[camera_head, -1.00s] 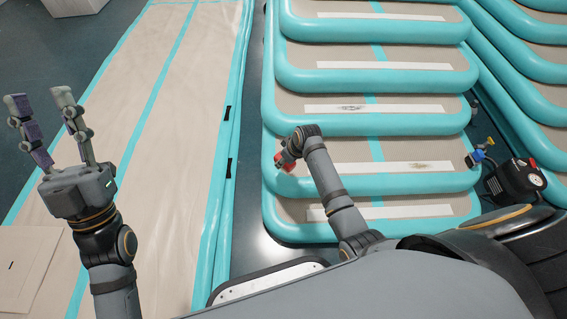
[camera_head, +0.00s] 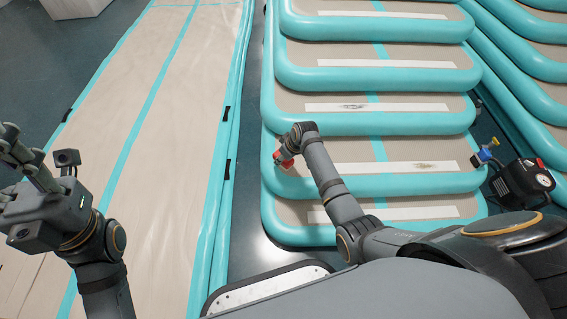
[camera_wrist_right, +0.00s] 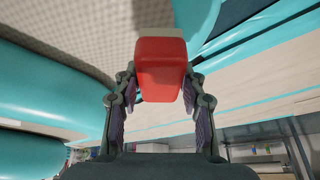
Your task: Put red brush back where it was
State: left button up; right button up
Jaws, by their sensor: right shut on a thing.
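The red brush (camera_wrist_right: 160,75) is in my right gripper (camera_wrist_right: 160,105), between its two fingers in the right wrist view. A pale strip shows along its top edge. In the head view only a small red part of the brush (camera_head: 285,158) shows beside my right gripper. It is over the left side of the stacked turquoise-edged tracks (camera_head: 300,187). My left gripper (camera_head: 20,160) is at the left edge of the head view, seen from the side, its fingers apart and empty.
A long beige track with turquoise lines (camera_head: 150,180) lies on the left. A narrow dark floor gap (camera_head: 252,120) separates it from the stack. A black pump with a gauge (camera_head: 522,182) stands on the right. A white box (camera_head: 75,5) is at the far left.

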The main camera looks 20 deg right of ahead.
notch_tip(320, 180, down, 4)
jog(key=shift+r+b, duration=0.25)
jog(key=shift+b, duration=0.5)
jog(key=shift+r, duration=0.1)
jog(key=o, duration=1.1)
